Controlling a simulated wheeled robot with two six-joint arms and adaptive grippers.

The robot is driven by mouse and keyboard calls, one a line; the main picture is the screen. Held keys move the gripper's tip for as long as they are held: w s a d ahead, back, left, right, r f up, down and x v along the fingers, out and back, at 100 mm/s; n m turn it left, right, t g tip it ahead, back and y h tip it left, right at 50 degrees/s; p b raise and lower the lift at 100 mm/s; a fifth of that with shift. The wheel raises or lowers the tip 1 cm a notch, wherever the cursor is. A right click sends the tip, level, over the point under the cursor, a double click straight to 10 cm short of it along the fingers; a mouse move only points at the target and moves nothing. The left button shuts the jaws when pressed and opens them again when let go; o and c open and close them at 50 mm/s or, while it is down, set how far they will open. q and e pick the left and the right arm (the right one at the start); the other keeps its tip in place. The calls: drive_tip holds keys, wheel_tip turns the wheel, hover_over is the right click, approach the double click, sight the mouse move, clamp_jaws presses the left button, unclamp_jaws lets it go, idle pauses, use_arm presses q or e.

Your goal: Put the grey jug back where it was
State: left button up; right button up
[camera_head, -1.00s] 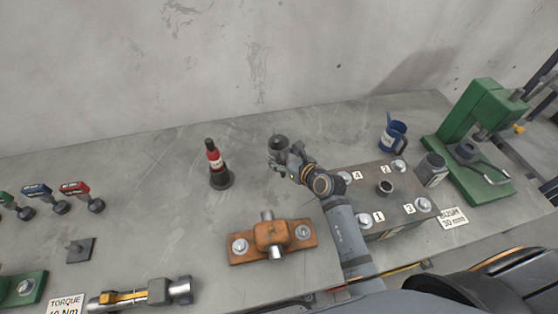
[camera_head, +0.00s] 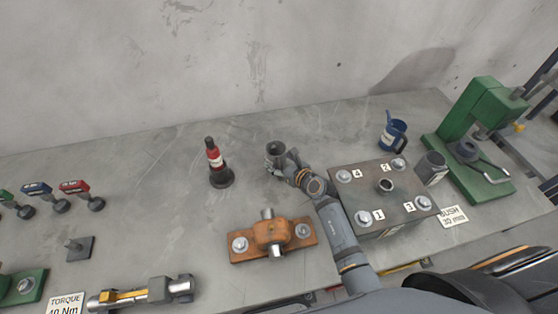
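The grey jug (camera_head: 275,148) is a small dark grey vessel, seen from above with its open mouth up, at the middle of the bench toward the wall. My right gripper (camera_head: 273,160) is around it and appears shut on it; the fingers partly hide the jug's lower side. I cannot tell whether its base touches the bench. My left gripper is not in view.
A red and black bottle (camera_head: 215,165) stands left of the jug. An orange block with a shaft (camera_head: 270,238) lies in front. Right are a numbered steel plate (camera_head: 370,190), a blue jug (camera_head: 393,136), a grey canister (camera_head: 432,168) and a green press (camera_head: 468,130).

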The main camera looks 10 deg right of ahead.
drive_tip(key=o, duration=0.3)
drive_tip(key=shift+o, duration=0.2)
drive_tip(key=shift+r, duration=0.15)
drive_tip(key=v, duration=1.2)
